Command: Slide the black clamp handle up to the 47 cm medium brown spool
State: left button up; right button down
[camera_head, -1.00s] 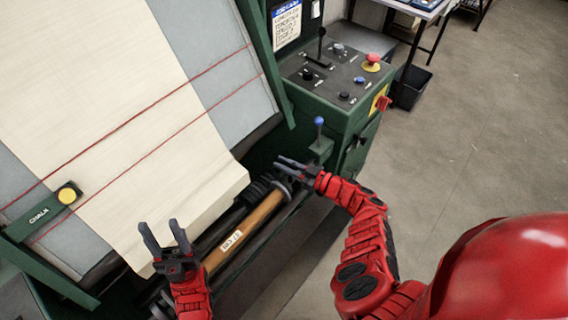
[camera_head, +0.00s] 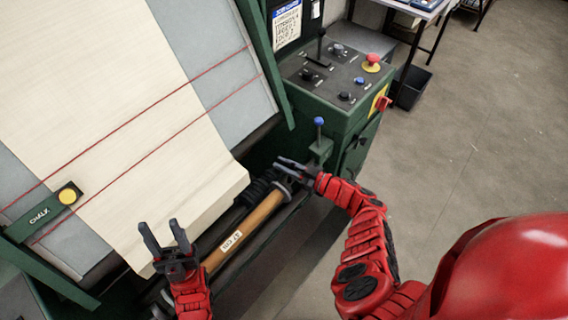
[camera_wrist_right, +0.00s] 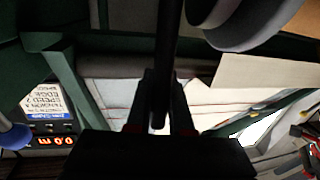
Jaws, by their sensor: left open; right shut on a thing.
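The medium brown spool (camera_head: 262,214) lies in the trough along the machine's front, with a white label on it; the label is too small to read surely. My right gripper (camera_head: 284,168) is at the spool's right end. In the right wrist view its fingers (camera_wrist_right: 160,110) are shut on a black bar, the clamp handle (camera_wrist_right: 167,45), which runs up between them. A grey round flange (camera_wrist_right: 243,25) shows close beside the handle. Whether the clamp touches the spool I cannot tell. My left gripper (camera_head: 163,240) is open and empty above the spool's left end.
Cream cloth (camera_head: 120,120) drapes over the sloped table above the trough. A green control box (camera_head: 345,85) with a red button (camera_head: 373,58) stands right of the trough, and a blue-knobbed lever (camera_head: 319,122) rises near my right gripper.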

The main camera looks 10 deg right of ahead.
jog(key=s+a+p, duration=0.2)
jog(key=shift+s+a+r+p, duration=0.15)
jog(key=shift+s+a+p, duration=0.05)
jog(key=shift+a+p, duration=0.2)
jog(key=shift+a+f, duration=0.1)
jog(key=shift+f, duration=0.15)
jog(key=c, duration=0.8)
grip_release()
jog(key=shift+r, duration=0.1)
jog(key=shift+s+d+b, duration=0.15)
jog(key=shift+d+b, duration=0.1)
jog(key=shift+b, duration=0.05)
jog(key=b+v, duration=0.3)
jog(key=v, duration=1.3)
jog(key=shift+s+d, duration=0.25)
jog(key=shift+s, duration=0.05)
jog(key=shift+a, duration=0.1)
